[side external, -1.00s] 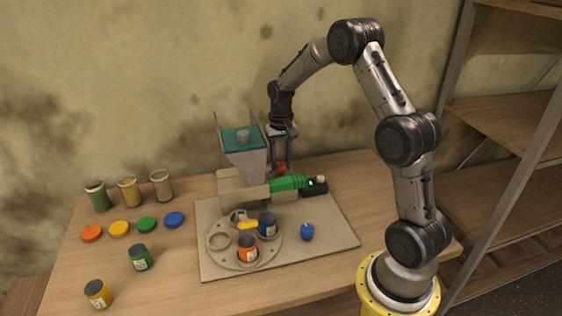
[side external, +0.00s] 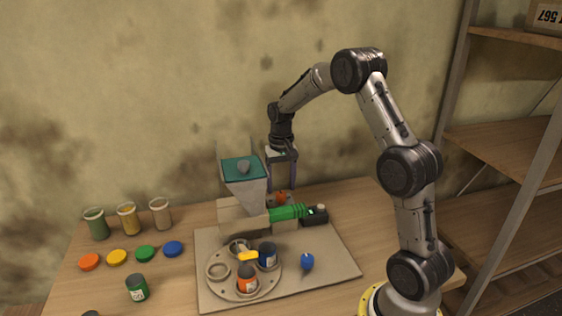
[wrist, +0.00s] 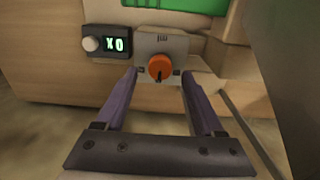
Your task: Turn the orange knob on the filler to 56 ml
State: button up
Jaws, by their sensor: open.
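The filler (side external: 240,214) is a beige machine with a hopper on top and a green ribbed part in front. Its orange knob (side external: 281,198) is at the back, partly hidden in the side view. In the wrist view the orange knob (wrist: 159,66) is round, on a grey plate, with a dark pointer mark toward the bottom of the picture. My gripper (side external: 281,187) is open just above the knob. In the wrist view its fingers (wrist: 160,76) stand apart on either side of the knob; contact is not visible.
A round turntable (side external: 219,287) with an orange-labelled and a blue jar stands on the board (side external: 330,265). A blue object (side external: 307,261) lies to its right. Jars and coloured lids (side external: 117,257) are at the left. Shelving (side external: 505,150) stands at the right.

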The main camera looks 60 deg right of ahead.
aim_at(281, 193)
notch_tip(281, 193, up, 12)
jog(key=shift+f, duration=0.2)
